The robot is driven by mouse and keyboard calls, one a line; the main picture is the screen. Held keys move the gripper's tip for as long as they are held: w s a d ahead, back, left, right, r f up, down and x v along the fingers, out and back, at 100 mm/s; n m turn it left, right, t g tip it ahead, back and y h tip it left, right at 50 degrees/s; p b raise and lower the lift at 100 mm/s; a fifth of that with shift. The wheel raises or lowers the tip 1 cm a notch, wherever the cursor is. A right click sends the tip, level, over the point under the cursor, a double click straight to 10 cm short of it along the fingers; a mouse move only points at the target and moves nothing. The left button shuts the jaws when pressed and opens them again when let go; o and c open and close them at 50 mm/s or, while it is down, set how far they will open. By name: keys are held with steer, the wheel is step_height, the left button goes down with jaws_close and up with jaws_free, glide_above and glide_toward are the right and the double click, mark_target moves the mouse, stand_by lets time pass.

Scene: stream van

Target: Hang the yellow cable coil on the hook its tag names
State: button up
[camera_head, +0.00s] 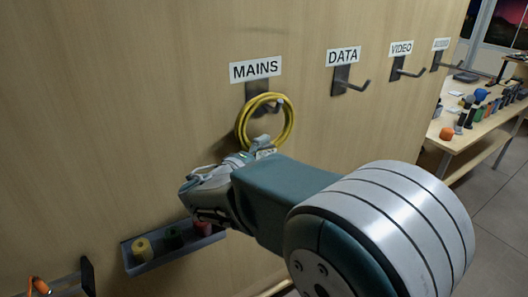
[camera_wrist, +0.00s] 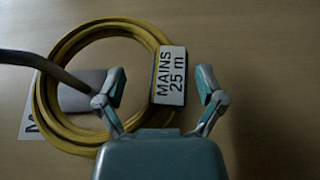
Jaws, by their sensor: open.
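The yellow cable coil (camera_head: 241,127) hangs on the wall at the MAINS hook (camera_head: 272,107), its loop around the hook's arm. In the wrist view the coil (camera_wrist: 45,105) fills the left half, and the hook's rod (camera_wrist: 40,66) crosses in front of it. The coil's white tag (camera_wrist: 170,75) reads "MAINS 25 m". My gripper (camera_wrist: 161,73) is open, one finger on each side of the tag, with visible gaps to it. In the head view my arm reaches to just below the coil, and the fingers are hard to make out.
The MAINS label (camera_head: 256,69) is above the hook. The DATA hook (camera_head: 349,82), VIDEO hook (camera_head: 405,70) and a further hook (camera_head: 443,63) are to the right. A small wall tray (camera_head: 140,268) holding rolls is below. A cluttered table (camera_head: 470,137) stands far right.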

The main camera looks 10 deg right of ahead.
steer(key=v, duration=1.2)
steer(key=s+d, duration=0.2)
steer(key=s, duration=0.5)
steer(key=shift+s+d, duration=0.25)
steer(key=shift+d, duration=0.1)
steer(key=s+d+f+m+g+y, duration=0.4)
steer(key=s+d+f+g, duration=0.3)
steer(key=d, duration=0.4)
steer(key=shift+s+a+r+m+t+y, duration=0.15)
steer(key=shift+s+a+m+y, duration=0.45)
steer(key=shift+y, duration=1)
steer(key=shift+s+a+f+m+t+y, duration=0.1)
steer(key=shift+s+a+m+t+y, duration=0.15)
steer(key=shift+s+m+y, duration=1)
steer(key=shift+s+a+r+m+t+y, duration=0.15)
steer(key=shift+s+a+y, duration=0.35)
steer(key=shift+y, duration=1.45)
